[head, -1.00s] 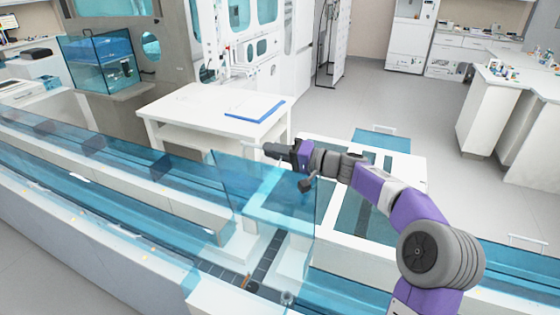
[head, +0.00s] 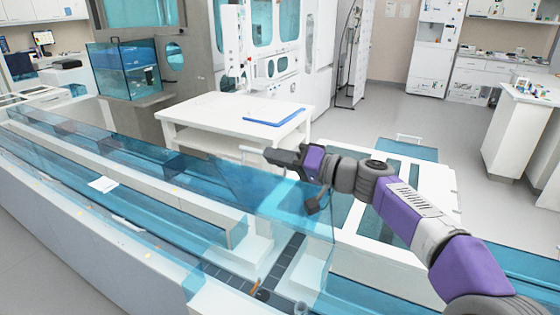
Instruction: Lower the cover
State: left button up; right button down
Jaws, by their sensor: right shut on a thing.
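The cover (head: 262,188) is a clear blue panel that stands tilted above the track, hinged or resting low over a gap with a dark tiled floor (head: 292,250). A white bar-like handle (head: 252,150) is at its upper edge. My right gripper (head: 272,155) reaches in from the right and is shut at this handle; its fingertips are small in the picture and the exact contact is hard to see. My left gripper is not in view.
The long white track (head: 75,225) with blue clear panels runs along the left and front. A closed-looking blue panel with a handle (head: 408,150) lies to the right. Grey floor is clear beyond.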

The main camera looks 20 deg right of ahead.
dwell(0.4)
jog(key=c, duration=1.2)
grip_release()
jog(key=shift+o, duration=0.2)
jog(key=shift+s, duration=0.1)
